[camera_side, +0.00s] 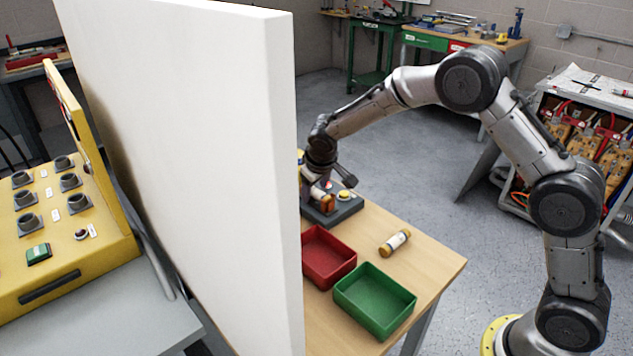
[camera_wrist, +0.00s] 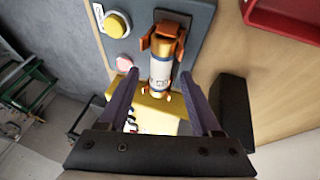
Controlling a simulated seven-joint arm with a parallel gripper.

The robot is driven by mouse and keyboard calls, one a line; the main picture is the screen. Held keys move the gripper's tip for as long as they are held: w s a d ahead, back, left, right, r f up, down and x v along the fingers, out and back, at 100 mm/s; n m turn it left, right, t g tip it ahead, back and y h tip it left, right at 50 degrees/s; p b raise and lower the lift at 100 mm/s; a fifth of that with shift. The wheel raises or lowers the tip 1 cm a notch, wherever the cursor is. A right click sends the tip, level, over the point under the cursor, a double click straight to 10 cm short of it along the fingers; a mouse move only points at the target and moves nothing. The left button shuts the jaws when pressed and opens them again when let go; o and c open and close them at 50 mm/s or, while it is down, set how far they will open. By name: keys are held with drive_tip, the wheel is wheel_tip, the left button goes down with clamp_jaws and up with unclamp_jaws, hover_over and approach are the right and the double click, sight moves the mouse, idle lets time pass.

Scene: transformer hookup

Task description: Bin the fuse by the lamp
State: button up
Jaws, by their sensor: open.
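A fuse (camera_wrist: 161,66) with a white label and brass-coloured ends sits in orange clips on a grey block (camera_wrist: 190,30). Beside it on the block are a pinkish-red dome (camera_wrist: 124,62), which looks like the lamp, and a yellow button (camera_wrist: 117,25). My gripper (camera_wrist: 160,73) is open, with its two fingers on either side of the fuse's lower part; I cannot tell if they touch it. In the side view the block (camera_side: 345,209) is partly hidden by my wrist and the white panel. A red bin (camera_side: 328,257) and a green bin (camera_side: 374,300) stand empty on the table.
A yellow console (camera_side: 60,240) is beyond the panel.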

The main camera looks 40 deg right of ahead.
drive_tip(key=shift+f, duration=0.1)
drive_tip(key=shift+c, duration=0.2)
drive_tip(key=shift+w, duration=0.1)
clamp_jaws()
idle(0.4)
